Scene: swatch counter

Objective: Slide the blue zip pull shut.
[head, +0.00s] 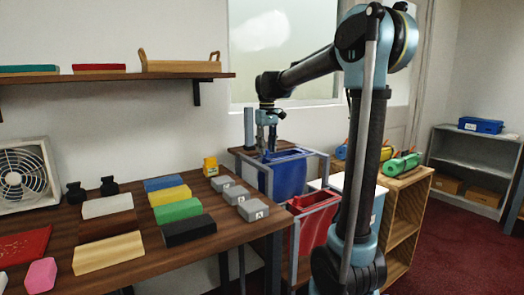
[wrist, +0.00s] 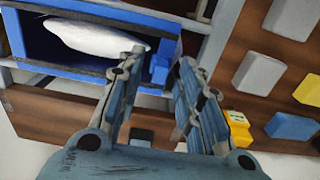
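The blue bag (head: 290,178) hangs in a grey frame beside the counter, with a red bag (head: 318,226) in front of it. In the wrist view the blue bag's mouth (wrist: 32,76) stands open, with a white rounded thing (wrist: 98,39) inside. A small blue block, apparently the zip pull (wrist: 160,66), is at one end of the mouth. My gripper (head: 267,146) is above the blue bag. In the wrist view my gripper (wrist: 160,58) has its fingers apart, with the pull showing between the tips. I cannot tell whether they touch it.
The counter (head: 128,225) at left holds coloured blocks, grey labelled blocks (head: 253,209) and a yellow item (head: 210,166). A wooden shelf unit (head: 402,215) with coloured rolls stands to the right. A wall shelf (head: 110,77) runs above the counter.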

